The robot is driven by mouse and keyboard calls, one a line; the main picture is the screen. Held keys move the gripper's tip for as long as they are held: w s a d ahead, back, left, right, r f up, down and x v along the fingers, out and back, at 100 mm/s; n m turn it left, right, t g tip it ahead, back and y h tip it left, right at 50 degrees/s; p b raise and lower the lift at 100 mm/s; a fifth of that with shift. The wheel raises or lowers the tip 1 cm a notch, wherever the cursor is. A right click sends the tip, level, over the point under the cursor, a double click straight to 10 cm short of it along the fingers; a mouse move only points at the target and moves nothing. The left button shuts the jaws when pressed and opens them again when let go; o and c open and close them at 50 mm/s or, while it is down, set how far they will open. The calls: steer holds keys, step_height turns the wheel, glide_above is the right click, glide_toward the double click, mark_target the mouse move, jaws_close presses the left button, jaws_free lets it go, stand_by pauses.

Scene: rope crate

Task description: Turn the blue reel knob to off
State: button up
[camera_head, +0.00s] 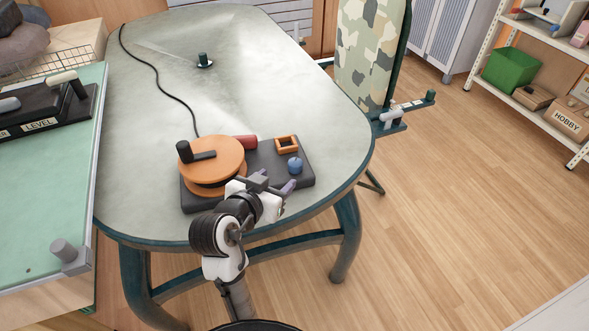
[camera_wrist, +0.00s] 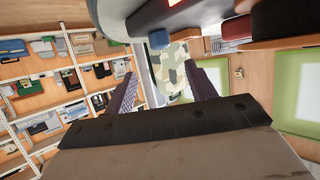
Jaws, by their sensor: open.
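The blue reel knob (camera_head: 295,165) is a small rounded knob on the right part of a dark grey base (camera_head: 262,155). The orange reel (camera_head: 213,158) with a black crank handle is on the left of the same base. My gripper (camera_head: 276,184) is open and empty, close to the knob on its near side, apart from it as far as I can see. In the wrist view the knob (camera_wrist: 158,39) shows beyond the gap between my two fingers (camera_wrist: 160,74). No off mark is readable, so I cannot tell the knob's setting.
An orange square frame (camera_head: 286,144) stands just behind the knob, and a red cylinder (camera_head: 245,142) lies beside the reel. A black cord (camera_head: 160,82) runs across the grey table (camera_head: 130,185).

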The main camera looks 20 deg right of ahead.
mark_target(294, 164)
steer(key=shift+w+d+f+b, duration=0.45)
steer(key=shift+d+f+b, duration=0.1)
steer(key=shift+b, duration=1.65)
steer(key=b+x, duration=0.2)
steer(key=b, duration=0.1)
steer(key=shift+w, duration=0.15)
steer(key=x, duration=0.8)
steer(key=shift+w+d+r, duration=0.15)
steer(key=c, duration=1)
